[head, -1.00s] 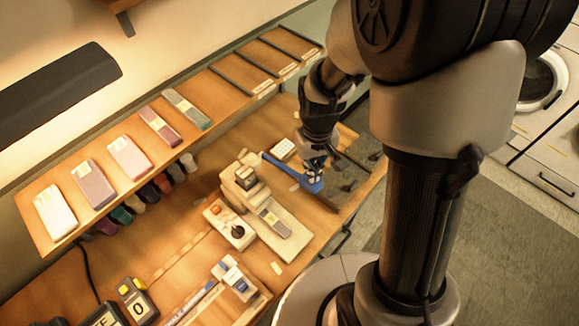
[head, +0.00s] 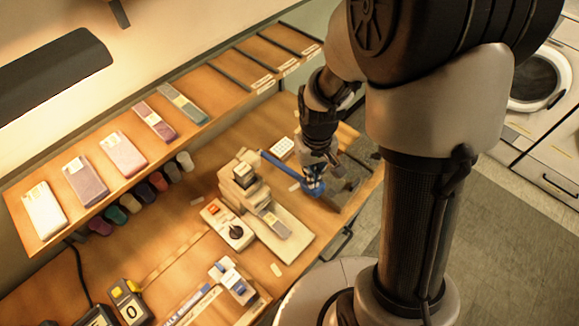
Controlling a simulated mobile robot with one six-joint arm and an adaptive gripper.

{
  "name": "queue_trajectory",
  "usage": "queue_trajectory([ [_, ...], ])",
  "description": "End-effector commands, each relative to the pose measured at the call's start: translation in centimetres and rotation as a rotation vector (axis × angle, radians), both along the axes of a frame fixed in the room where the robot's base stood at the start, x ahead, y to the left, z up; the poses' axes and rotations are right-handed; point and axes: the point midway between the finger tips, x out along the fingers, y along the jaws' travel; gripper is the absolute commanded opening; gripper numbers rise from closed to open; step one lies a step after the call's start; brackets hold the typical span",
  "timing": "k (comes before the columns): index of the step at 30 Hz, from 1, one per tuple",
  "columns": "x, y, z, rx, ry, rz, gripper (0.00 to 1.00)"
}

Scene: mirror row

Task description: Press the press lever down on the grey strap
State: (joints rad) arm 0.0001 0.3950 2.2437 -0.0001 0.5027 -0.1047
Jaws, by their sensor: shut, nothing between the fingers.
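The press (head: 240,185) is a beige machine with a long pale base on the wooden bench. A grey strap (head: 275,223) with a yellowish patch lies on its base. The blue press lever (head: 279,163) reaches from beside the press head toward the right, sloping down in the picture. My gripper (head: 316,178) is shut and empty, at the right end of the lever. It overlaps the lever end in the picture; whether they touch is unclear. My wrist partly hides that end.
A shelf (head: 190,119) with several straps runs behind. A white keypad-like block (head: 281,147) lies behind the lever. A yellow-and-dark counter (head: 129,304) stands at front left.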

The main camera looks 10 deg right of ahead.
Motion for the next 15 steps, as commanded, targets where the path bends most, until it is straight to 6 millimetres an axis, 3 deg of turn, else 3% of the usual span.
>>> queue_trajectory([
  [15,0.0,0.0,-2.8,0.0,0.001,0.0,0.0],
])
